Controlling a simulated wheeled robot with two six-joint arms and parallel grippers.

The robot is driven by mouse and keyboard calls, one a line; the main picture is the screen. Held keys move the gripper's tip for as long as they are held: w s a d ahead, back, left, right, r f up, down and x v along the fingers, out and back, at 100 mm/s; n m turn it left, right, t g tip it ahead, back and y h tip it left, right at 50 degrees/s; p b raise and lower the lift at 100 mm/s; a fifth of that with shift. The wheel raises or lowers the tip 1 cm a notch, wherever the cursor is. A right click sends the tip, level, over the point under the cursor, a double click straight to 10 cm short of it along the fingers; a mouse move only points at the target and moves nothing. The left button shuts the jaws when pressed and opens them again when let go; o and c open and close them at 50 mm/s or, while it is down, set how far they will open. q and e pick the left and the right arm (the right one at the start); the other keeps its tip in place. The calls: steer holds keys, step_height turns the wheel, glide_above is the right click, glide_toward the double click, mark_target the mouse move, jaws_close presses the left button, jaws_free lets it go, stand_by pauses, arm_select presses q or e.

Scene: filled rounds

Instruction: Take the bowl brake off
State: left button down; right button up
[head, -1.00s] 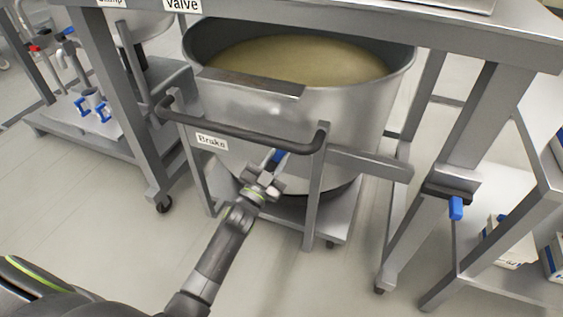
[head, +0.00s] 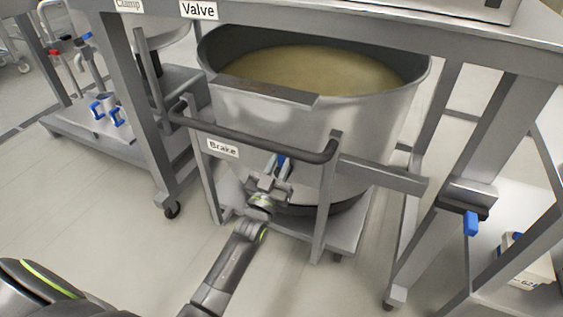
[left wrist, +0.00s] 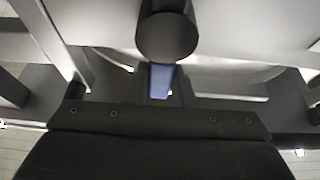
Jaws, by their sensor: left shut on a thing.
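The large steel bowl (head: 370,120) holds a yellowish-brown liquid and sits in a wheeled frame with a dark push bar (head: 255,140). A "Brake" label (head: 223,148) is on the frame's front, below the bar. The blue brake lever (head: 281,159) shows just below the bar, right of the label. My left gripper (head: 279,172) reaches up to it from below and is shut on it. In the left wrist view the blue lever (left wrist: 161,80) stands between the dark fingers, under the round end of a dark part. The lever's lower part is hidden by the gripper. My right gripper is out of view.
A blue handle (head: 470,223) sticks out at the right leg. A lower shelf with blue clamps (head: 107,111) is at left. The floor in front is clear.

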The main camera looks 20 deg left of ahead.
arm_select(q)
steer(key=shift+f, duration=0.1)
steer(key=c, duration=1.2)
jaws_free()
steer(key=shift+c, duration=0.2)
steer(key=shift+s, duration=0.1)
steer(key=v, duration=1.7)
steer(key=shift+p, duration=0.3)
steer(key=shift+s, duration=0.15)
